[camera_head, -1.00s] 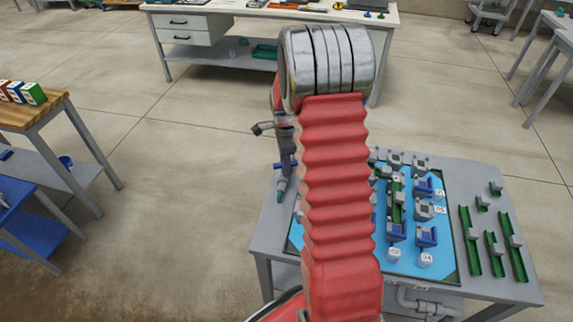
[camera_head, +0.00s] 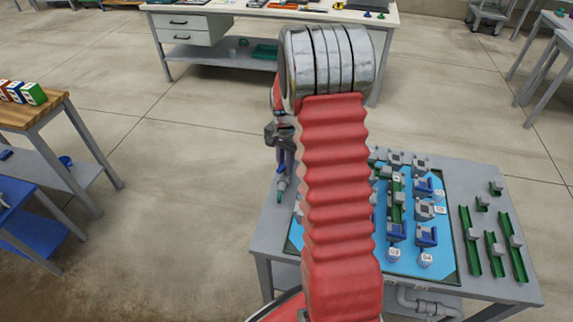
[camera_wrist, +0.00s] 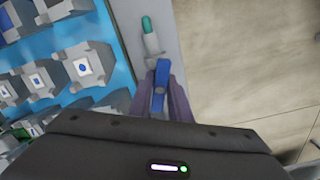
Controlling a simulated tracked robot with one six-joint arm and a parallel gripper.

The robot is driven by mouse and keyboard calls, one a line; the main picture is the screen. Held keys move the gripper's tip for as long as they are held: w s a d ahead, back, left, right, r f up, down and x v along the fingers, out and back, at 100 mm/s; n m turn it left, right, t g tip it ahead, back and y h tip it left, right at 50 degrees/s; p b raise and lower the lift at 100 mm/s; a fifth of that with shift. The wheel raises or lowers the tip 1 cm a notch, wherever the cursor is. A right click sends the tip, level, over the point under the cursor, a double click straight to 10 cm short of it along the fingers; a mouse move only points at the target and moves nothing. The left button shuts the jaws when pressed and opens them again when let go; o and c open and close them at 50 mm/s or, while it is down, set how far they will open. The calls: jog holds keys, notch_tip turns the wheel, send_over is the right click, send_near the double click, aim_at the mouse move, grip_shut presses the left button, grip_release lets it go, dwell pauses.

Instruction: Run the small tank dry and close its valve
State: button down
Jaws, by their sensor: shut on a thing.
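My gripper (camera_wrist: 162,88) has its two purple fingers shut on a blue valve handle (camera_wrist: 162,72) at the edge of the grey table (camera_wrist: 180,48). The handle lies roughly in line with a grey fitting that ends in a teal tip (camera_wrist: 148,26). The small tank cannot be made out, and no liquid level is visible. My arm hides part of the table.
A light-blue board (camera_head: 410,266) with several grey and blue numbered blocks covers the middle of the table. Green rails (camera_head: 470,243) lie at its right. A white workbench (camera_head: 225,12) stands behind. Open floor lies to the left.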

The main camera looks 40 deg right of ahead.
jog(key=n, duration=0.6)
dwell(0.3)
jog(key=c, duration=1.6)
grip_release()
jog(key=shift+r, duration=5)
